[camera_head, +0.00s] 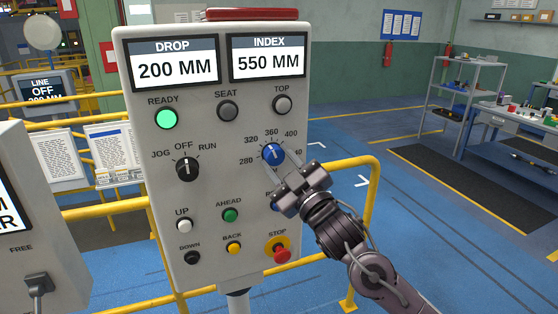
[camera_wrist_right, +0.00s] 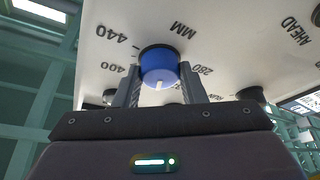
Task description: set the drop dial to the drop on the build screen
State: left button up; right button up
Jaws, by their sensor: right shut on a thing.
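The drop dial (camera_head: 273,153) is a blue round knob on the grey control panel (camera_head: 222,255), ringed by MM numbers; 280, 320, 360 and 400 read clearly. Its white mark points up, close to 360. My right gripper (camera_head: 284,168) is shut on the dial. The wrist view shows the two fingers (camera_wrist_right: 159,88) on either side of the blue knob (camera_wrist_right: 158,66), with its white mark between them. The DROP display (camera_head: 175,67) reads 200 MM and the INDEX display (camera_head: 268,57) reads 550 MM. My left gripper is out of view.
The READY lamp (camera_head: 166,119) is green. The mode switch (camera_head: 187,168) points to OFF. A red stop button (camera_head: 281,254) sits below my right gripper. Yellow rails (camera_head: 340,166) run behind the panel. A cut-off panel (camera_head: 40,215) stands at left. A farther screen (camera_head: 39,88) reads LINE OFF.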

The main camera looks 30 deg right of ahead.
jog(key=shift+n, duration=0.5)
jog(key=o, duration=1)
jog(key=shift+s+f, duration=0.2)
jog(key=b+v, duration=0.3)
jog(key=v, duration=0.4)
jog(key=shift+s, duration=0.25)
